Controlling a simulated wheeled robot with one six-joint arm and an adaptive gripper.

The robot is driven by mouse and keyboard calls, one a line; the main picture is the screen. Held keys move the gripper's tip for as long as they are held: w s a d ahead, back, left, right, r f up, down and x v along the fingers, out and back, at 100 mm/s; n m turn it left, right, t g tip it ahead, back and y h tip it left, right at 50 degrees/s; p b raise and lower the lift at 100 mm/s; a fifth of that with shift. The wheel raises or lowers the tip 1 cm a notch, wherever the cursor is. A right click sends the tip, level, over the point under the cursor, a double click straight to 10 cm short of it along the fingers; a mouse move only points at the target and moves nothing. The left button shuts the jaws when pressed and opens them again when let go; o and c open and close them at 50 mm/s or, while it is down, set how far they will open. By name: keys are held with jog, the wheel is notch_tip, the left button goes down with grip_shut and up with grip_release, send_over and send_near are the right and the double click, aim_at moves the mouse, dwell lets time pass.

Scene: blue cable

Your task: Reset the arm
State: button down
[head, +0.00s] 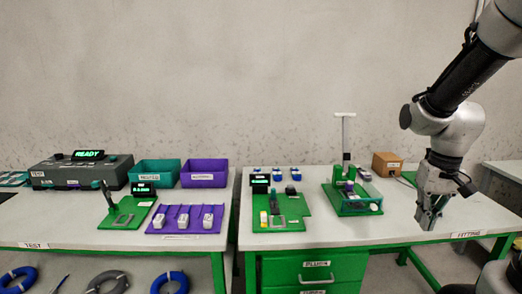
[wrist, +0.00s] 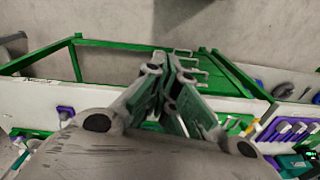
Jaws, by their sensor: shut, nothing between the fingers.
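My gripper (head: 430,222) hangs at the right in the head view, pointing down, in front of the right end of the right table. Its fingers are shut with nothing between them. In the wrist view my gripper (wrist: 172,88) is seen from behind, fingertips together, with the green table frame and drawer handles beyond it. My arm reaches in from the upper right corner of the head view, bent at the elbow. The gripper looks apart from everything on the table.
The right table (head: 390,231) bears a green fixture board (head: 292,224), a green stand with a tall post (head: 345,150) and a brown box (head: 387,164). The left table (head: 90,238) bears a READY console (head: 80,173), a teal bin (head: 155,173) and a purple bin (head: 204,174).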

jog(key=s+a+r+n+t, duration=0.1)
jog(key=s+a+r+t, duration=0.2)
jog(key=s+r, duration=0.7)
jog(key=shift+s+a+r+t, duration=0.2)
jog(key=shift+a+r+t, duration=0.05)
jog(key=shift+r+t, duration=0.35)
